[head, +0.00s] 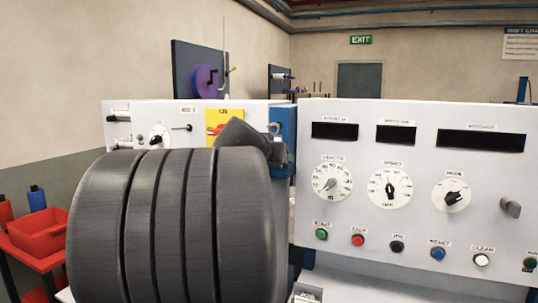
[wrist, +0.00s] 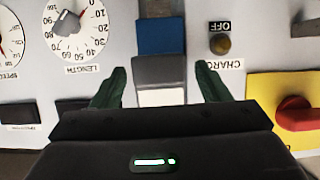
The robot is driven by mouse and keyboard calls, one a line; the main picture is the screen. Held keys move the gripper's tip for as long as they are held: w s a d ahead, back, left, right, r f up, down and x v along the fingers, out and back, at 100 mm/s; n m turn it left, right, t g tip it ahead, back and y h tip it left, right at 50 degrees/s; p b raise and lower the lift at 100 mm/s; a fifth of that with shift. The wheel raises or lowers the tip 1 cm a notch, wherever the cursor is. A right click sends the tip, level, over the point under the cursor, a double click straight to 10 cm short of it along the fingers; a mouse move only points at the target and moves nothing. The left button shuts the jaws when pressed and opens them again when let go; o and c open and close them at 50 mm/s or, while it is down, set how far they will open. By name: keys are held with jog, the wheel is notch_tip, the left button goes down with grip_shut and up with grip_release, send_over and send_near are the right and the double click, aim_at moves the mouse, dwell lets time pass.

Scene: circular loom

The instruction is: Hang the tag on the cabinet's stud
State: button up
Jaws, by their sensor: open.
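My gripper (wrist: 160,75) is open in the wrist view, its two dark green fingers apart. Between and beyond them is an upright strip with a blue part (wrist: 162,38), a grey part (wrist: 160,70) and a white part (wrist: 161,97); I cannot tell whether any of it is the tag. In the head view my gripper (head: 279,153) is in front of the blue post (head: 287,128) between the two cabinet panels, mostly hidden by my arm. A grey peg (head: 511,208) stands out at the right panel's right side; I cannot tell whether it is the stud.
The right panel (head: 415,160) carries dials, displays and coloured buttons. The left panel (head: 180,108) has a yellow plate with a red switch (wrist: 296,116), close to my gripper. A small lettered white piece (head: 307,293) sits low centre. A red bin (head: 38,232) stands far left.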

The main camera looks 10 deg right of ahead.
jog(key=c, duration=1.2)
jog(key=shift+o, duration=0.2)
jog(key=shift+s+a+r, duration=0.1)
jog(key=shift+s+a, duration=0.1)
jog(key=shift+s+a+r+b, duration=0.2)
jog(key=shift+s+b, duration=0.1)
jog(key=shift+b, duration=0.05)
jog(key=s+a, duration=0.1)
jog(key=s+b, duration=0.1)
jog(key=s+a+b, duration=0.1)
jog(key=s, duration=0.1)
jog(key=shift+a+r, duration=0.3)
jog(key=shift+a, duration=0.05)
